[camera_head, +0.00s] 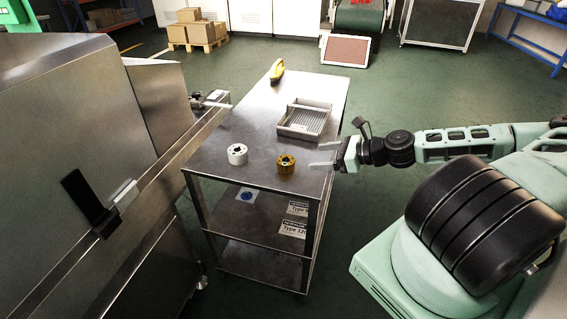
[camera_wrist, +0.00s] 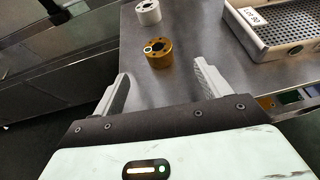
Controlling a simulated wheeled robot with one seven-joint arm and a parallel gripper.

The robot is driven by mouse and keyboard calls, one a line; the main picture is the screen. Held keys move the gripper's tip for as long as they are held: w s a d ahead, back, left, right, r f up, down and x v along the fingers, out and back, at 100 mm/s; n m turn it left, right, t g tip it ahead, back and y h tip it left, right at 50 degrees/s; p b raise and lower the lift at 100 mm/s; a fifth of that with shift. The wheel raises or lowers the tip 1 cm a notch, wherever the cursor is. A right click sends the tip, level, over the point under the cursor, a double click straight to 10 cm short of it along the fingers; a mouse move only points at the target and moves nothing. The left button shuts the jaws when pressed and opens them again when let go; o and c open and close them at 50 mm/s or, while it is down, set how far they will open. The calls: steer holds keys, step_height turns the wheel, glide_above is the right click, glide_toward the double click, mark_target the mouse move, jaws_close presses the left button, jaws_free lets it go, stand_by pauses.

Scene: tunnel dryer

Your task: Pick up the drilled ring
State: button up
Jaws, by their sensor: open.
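A brass-coloured ring (camera_head: 286,168) stands on the steel cart top (camera_head: 218,128) near its front edge. It has a dark central hole and small dark marks on its top face. A white ring (camera_head: 237,159), also with a central hole, stands to its left. I cannot tell for certain which is the drilled ring. My gripper (camera_head: 320,155) is open and empty at the cart's right edge, right of the brass ring. In the wrist view, the brass ring (camera_wrist: 159,58) is just beyond and between the open fingertips (camera_wrist: 160,72), and the white ring (camera_wrist: 148,15) is farther off.
A grey perforated tray (camera_head: 283,131) stands behind the rings on the cart, its near corner close to my gripper side. A yellow object (camera_head: 277,71) lies at the far end. A steel machine (camera_head: 75,130) with a rail borders the cart's left side.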

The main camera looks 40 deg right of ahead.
mark_target(285, 160)
steer(key=p+x, duration=0.1)
steer(key=x, duration=0.7)
steer(key=shift+w+a+f, duration=0.15)
steer(key=shift+w+a, duration=0.05)
steer(key=p+x, duration=0.1)
steer(key=x, duration=0.3)
steer(key=shift+w+a, duration=0.1)
steer(key=shift+a, duration=0.2)
steer(key=shift+w+a+f, duration=0.2)
steer(key=shift+w+f, duration=0.05)
steer(key=shift+w, duration=0.1)
steer(key=shift+r, duration=0.1)
steer(key=c, duration=1.5)
